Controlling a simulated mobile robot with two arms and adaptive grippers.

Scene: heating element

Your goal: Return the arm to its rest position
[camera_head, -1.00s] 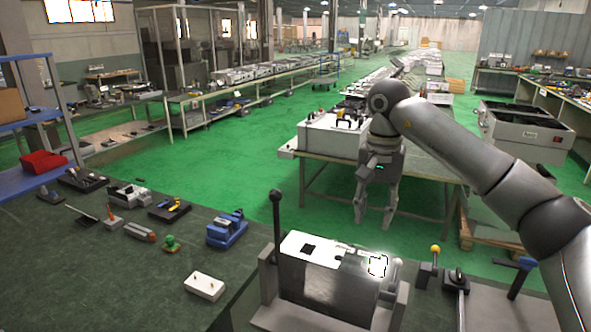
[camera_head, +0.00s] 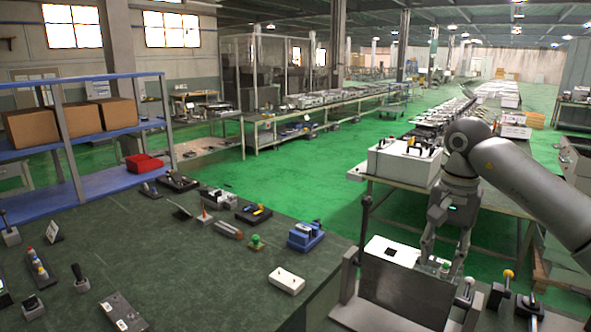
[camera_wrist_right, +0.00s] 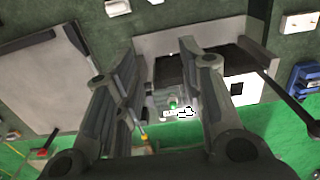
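My right gripper (camera_head: 441,263) hangs pointing down just beyond the grey box-shaped fixture (camera_head: 405,290). Its two fingers are spread and nothing shows held between them. In the right wrist view the fingers (camera_wrist_right: 165,75) also stand apart. A small grey part with a green button (camera_wrist_right: 172,103) shows in the gap between them, beyond the fingers. I cannot tell from the head view whether a finger touches the fixture. My left gripper is in neither view.
The dark green worktable (camera_head: 200,270) carries small tools, a blue device (camera_head: 305,236) and a white box (camera_head: 286,280). A lever with a yellow knob (camera_head: 505,285) stands right of the fixture. A white machine (camera_head: 405,160) stands on a table behind my arm.

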